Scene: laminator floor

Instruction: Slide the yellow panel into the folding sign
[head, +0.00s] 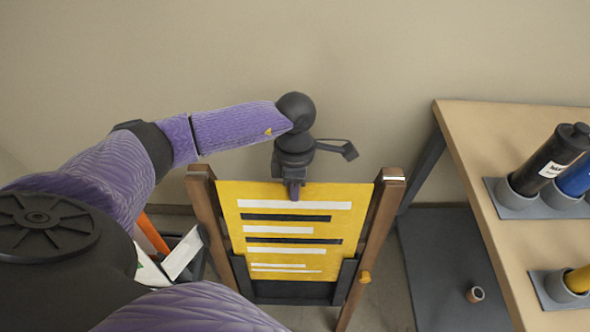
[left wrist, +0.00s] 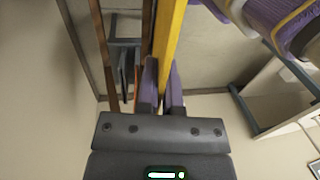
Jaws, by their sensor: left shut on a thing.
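The yellow panel (head: 310,217), with white and black stripes, stands between the brown wooden posts of the folding sign (head: 382,215). Its lower corners are at the dark side channels of the sign, and a dark strip shows below its lower edge. I cannot tell how deep it sits in the channels. My left gripper (head: 294,190) is shut on the middle of the panel's top edge. In the left wrist view the purple fingers (left wrist: 162,88) pinch the panel (left wrist: 171,35), seen edge-on. My right gripper is not in view.
A wooden-topped table (head: 465,135) stands at the right with a black bottle (head: 549,160), a blue one and a yellow one in grey holders. A small brown cup-like object (head: 475,294) lies on the dark lower shelf (head: 440,260). A bin with boards (head: 182,255) is left of the sign.

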